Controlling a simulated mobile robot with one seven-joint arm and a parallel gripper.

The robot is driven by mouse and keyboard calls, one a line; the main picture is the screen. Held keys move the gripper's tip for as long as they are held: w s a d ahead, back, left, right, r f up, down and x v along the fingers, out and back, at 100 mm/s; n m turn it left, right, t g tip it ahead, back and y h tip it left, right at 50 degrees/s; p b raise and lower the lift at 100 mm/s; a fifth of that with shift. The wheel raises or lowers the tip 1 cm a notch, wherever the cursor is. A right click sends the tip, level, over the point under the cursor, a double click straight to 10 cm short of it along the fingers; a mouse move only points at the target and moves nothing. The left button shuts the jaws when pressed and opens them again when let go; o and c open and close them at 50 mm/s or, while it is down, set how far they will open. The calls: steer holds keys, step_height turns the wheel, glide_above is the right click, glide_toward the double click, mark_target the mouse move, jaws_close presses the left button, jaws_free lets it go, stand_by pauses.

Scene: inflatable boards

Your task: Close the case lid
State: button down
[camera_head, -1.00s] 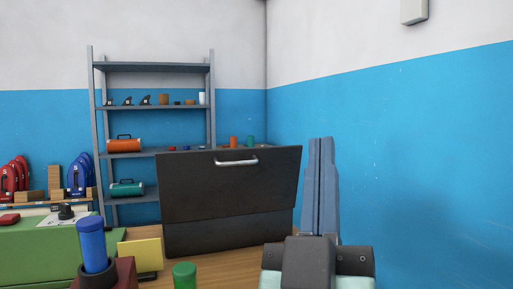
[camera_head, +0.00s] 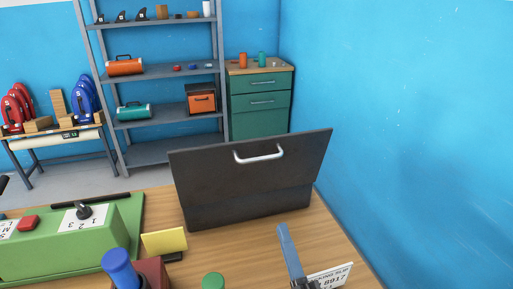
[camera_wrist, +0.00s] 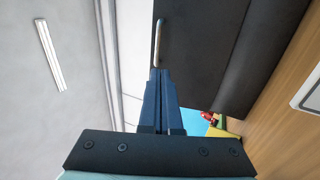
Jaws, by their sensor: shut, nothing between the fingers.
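The dark case (camera_head: 250,205) stands on the wooden table with its lid (camera_head: 215,170) raised, leaning slightly back. A silver handle (camera_head: 258,154) is near the lid's top edge. My gripper (camera_head: 284,230) is low in the head view, in front of the case and right of its middle. In the wrist view my gripper (camera_wrist: 162,75) has its blue fingers together and empty. The handle (camera_wrist: 158,42) shows just past the fingertips there, against the dark lid (camera_wrist: 190,40); I cannot tell the exact gap. The case's inside is hidden.
A green machine (camera_head: 75,240) with a dial, a yellow card (camera_head: 164,241), a blue cylinder (camera_head: 119,266) and a green knob (camera_head: 213,281) are left of my gripper. A white label (camera_head: 329,276) is beside it. Shelving and a green cabinet (camera_head: 260,105) stand behind.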

mark_target(261, 160)
steer(key=x, duration=1.3)
steer(key=shift+w+r, duration=0.2)
steer(key=shift+r, duration=0.2)
steer(key=shift+r+p, duration=0.15)
steer(key=shift+p, duration=0.4)
